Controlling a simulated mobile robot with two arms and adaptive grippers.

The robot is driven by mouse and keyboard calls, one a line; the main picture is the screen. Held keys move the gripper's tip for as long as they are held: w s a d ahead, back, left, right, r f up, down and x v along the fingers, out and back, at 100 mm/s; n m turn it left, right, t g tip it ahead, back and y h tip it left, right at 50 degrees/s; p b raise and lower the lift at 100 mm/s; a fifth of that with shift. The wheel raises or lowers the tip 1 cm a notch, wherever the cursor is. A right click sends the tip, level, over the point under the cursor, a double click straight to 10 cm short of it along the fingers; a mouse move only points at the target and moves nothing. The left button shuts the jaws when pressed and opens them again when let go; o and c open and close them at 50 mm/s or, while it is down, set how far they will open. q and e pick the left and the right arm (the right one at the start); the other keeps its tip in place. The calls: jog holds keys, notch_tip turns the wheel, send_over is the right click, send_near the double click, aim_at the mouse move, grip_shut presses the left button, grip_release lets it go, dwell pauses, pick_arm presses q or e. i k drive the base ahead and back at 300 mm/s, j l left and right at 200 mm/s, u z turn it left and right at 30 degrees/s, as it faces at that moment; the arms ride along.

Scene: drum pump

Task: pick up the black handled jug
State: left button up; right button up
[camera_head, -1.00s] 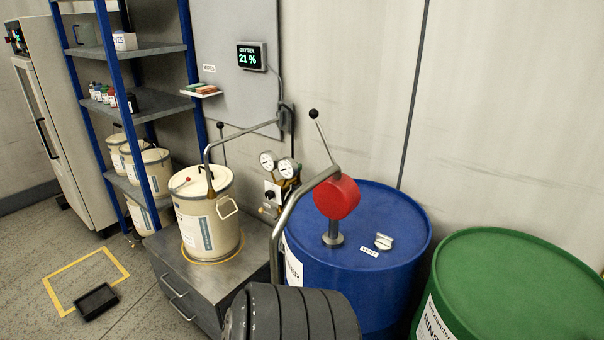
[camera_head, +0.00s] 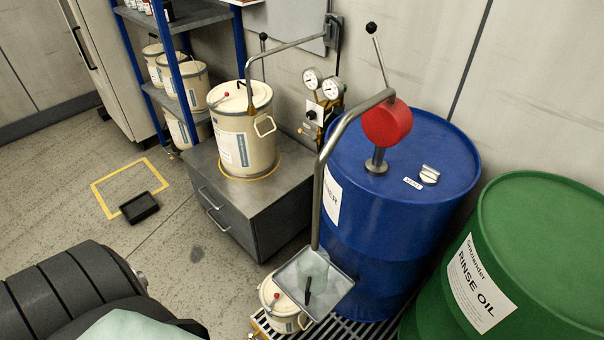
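The tray is below the down-turned end of the bent steel pump pipe (camera_head: 318,195), beside the blue drum. A dark ribbed part of my own body fills the lower left corner. No gripper fingers show, so neither gripper is in view.
A blue drum (camera_head: 405,225) with a red pump head (camera_head: 386,124) stands behind the tray. A green drum (camera_head: 545,235) is at right. A small lidded bucket (camera_head: 281,312) is left of the tray. A larger bucket (camera_head: 247,135) stands on a grey cabinet (camera_head: 285,200). Floor at left is largely clear.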

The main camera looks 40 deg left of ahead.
aim_at(312, 267)
jog(key=u, duration=1)
jog(key=z, duration=0.45)
